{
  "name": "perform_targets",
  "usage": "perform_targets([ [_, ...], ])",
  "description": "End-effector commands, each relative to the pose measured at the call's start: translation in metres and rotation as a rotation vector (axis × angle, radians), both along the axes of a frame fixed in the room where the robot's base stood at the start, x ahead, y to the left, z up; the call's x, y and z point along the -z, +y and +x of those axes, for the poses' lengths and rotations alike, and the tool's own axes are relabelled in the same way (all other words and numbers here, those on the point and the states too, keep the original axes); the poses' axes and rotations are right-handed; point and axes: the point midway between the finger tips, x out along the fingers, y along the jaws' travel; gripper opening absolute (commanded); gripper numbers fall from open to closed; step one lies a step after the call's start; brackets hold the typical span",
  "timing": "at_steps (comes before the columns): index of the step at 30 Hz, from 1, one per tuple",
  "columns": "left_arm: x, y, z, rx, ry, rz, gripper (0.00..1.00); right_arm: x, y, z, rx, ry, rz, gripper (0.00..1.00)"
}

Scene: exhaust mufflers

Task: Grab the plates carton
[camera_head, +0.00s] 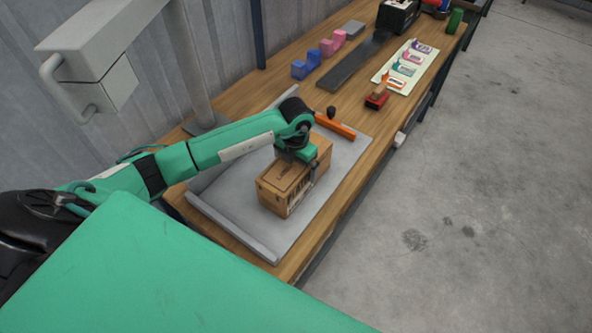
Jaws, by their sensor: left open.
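The plates carton is a brown cardboard box (275,192) with dark print on its top and side. It sits on a grey metal tray (222,207) on the wooden workbench. My left gripper (300,178) is open, pointing down over the far part of the carton. One finger shows beside the carton's right side; the other finger is hard to make out. I cannot tell whether the fingers touch the carton. My right gripper is not in view.
An orange-handled tool (335,126) lies at the tray's far end. Beyond are a red stamp-like block (377,97), a pale board (408,66) with colored pieces, a dark strip (345,68), and blue and pink blocks (326,47). A grey post (187,60) stands at the left. The floor at right is clear.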

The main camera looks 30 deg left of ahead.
Motion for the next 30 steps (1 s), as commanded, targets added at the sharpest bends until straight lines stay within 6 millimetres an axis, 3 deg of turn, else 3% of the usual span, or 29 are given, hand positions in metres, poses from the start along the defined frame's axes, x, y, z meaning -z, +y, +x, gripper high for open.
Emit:
perform_targets([
  [4, 0.000, 0.000, 0.000, 0.000, 0.000, 0.000, 0.96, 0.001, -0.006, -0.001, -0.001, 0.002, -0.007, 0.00],
  [13, 0.000, 0.000, 0.000, 0.000, 0.000, 0.000, 0.37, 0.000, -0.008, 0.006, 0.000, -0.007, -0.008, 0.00],
  [23, -0.004, 0.000, 0.001, 0.000, -0.003, -0.001, 0.36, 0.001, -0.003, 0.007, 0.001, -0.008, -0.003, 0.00],
  [30, -0.024, 0.000, 0.002, 0.001, -0.007, -0.002, 0.36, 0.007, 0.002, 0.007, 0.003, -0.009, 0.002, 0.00],
])
